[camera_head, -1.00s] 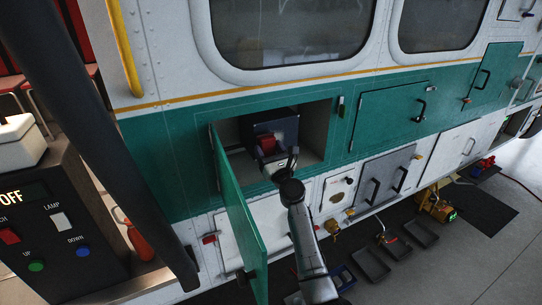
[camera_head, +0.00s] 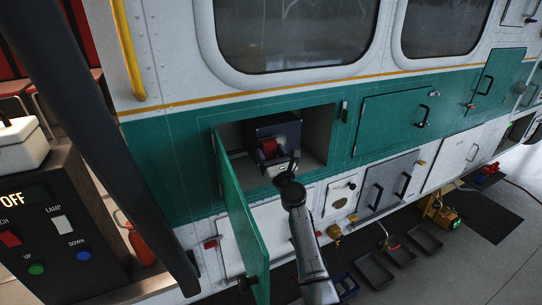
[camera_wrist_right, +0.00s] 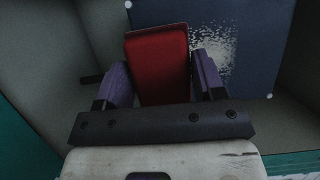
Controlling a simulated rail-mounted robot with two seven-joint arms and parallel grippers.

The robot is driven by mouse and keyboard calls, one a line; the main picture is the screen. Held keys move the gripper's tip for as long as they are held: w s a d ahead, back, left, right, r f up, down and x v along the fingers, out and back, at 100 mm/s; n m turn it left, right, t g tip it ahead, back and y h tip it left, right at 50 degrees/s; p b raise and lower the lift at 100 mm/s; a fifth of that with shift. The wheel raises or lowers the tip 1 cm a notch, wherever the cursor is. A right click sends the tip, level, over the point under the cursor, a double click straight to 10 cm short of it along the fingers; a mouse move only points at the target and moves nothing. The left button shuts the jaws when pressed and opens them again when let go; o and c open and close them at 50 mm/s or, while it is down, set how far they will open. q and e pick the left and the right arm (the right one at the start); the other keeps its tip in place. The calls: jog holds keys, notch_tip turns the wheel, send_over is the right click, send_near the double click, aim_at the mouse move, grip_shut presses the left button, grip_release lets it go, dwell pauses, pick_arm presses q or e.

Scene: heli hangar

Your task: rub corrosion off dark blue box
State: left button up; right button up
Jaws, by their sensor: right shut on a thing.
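The dark blue box (camera_head: 289,127) sits inside the open compartment in the green side panel. In the right wrist view the box face (camera_wrist_right: 255,40) shows a pale, speckled corrosion patch (camera_wrist_right: 217,48). My right gripper (camera_head: 276,158) reaches into the compartment. Its purple fingers (camera_wrist_right: 160,82) are shut on a red block (camera_wrist_right: 157,60), one finger on each side. The red block (camera_head: 268,147) is in front of the box face, beside the patch and partly over it. I cannot tell whether it touches the face. My left gripper is not in view.
The open green door (camera_head: 239,216) hangs to the left of my right arm. The compartment walls (camera_head: 318,135) leave some room right of the box. A control panel (camera_head: 55,225) stands at the left. Several black trays (camera_head: 375,270) lie on the floor.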

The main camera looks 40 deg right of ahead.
aim_at(284, 138)
jog(key=shift+w+d+b, duration=0.1)
jog(key=shift+w+b, duration=0.2)
jog(key=shift+w, duration=0.05)
jog(key=shift+w+d+b, duration=0.1)
jog(key=shift+w+b, duration=0.25)
jog(key=shift+s+d, duration=0.1)
jog(key=shift+d, duration=0.35)
jog(key=shift+s+d+b, duration=0.2)
jog(key=shift+d+b, duration=0.05)
jog(key=shift+d, duration=0.7)
jog(key=shift+s+d+b, duration=0.2)
jog(key=shift+d+b, duration=0.1)
jog(key=shift+d, duration=0.65)
jog(key=shift+s+d+b, duration=0.2)
jog(key=shift+d+b, duration=0.05)
jog(key=shift+d, duration=0.7)
jog(key=shift+s+d, duration=0.1)
jog(key=shift+d, duration=0.35)
jog(key=shift+a, duration=0.15)
